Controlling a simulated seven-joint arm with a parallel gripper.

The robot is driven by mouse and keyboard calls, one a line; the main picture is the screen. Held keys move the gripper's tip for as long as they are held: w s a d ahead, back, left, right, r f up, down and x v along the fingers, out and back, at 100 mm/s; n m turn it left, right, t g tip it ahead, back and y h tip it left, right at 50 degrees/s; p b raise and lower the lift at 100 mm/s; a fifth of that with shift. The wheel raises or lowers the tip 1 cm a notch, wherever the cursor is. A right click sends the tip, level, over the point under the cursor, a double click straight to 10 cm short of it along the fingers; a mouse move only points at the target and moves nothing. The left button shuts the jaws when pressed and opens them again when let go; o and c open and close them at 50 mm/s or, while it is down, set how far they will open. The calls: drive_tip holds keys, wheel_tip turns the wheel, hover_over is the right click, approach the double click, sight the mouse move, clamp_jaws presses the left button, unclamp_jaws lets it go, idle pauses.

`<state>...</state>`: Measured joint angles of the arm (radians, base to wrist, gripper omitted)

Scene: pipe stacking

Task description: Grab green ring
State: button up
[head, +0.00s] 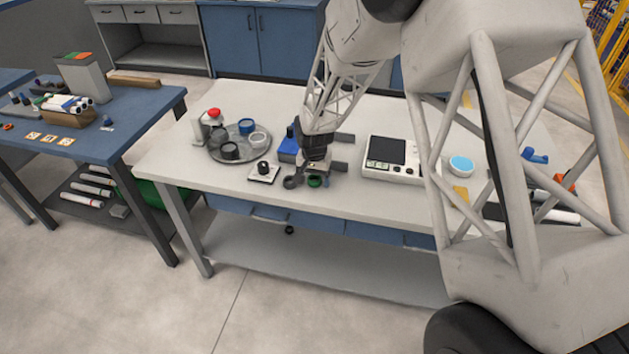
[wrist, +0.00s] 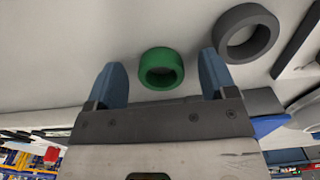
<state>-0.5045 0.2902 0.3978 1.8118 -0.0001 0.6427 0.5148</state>
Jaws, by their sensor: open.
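The green ring (wrist: 161,68) lies on the white tabletop, between and a little beyond my two blue fingertips in the wrist view. It also shows in the head view (head: 315,182), small and partly hidden under my gripper. My gripper (wrist: 165,82) is open and empty, with one finger to each side of the ring. I cannot tell whether the fingers touch the table. In the head view my gripper (head: 315,170) is low over the front part of the white table (head: 230,200).
A dark grey ring (wrist: 247,34) lies close to the green ring, near one finger; it also shows in the head view (head: 292,182). A white device (head: 393,158) stands to the right. A round grey tray (head: 240,155) with several rings stands to the left.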

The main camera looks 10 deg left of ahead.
drive_tip(key=shift+c, duration=0.4)
drive_tip(key=c, duration=0.9)
drive_tip(key=shift+r, duration=0.45)
wheel_tip(320, 180, up, 3)
drive_tip(key=shift+f, duration=0.1)
drive_tip(key=s+d, duration=0.3)
drive_tip(key=s, duration=0.4)
drive_tip(key=s+d+r, duration=0.1)
drive_tip(key=s+d, duration=0.3)
drive_tip(key=s, duration=0.3)
drive_tip(key=shift+d, duration=0.25)
drive_tip(key=shift+r, duration=0.1)
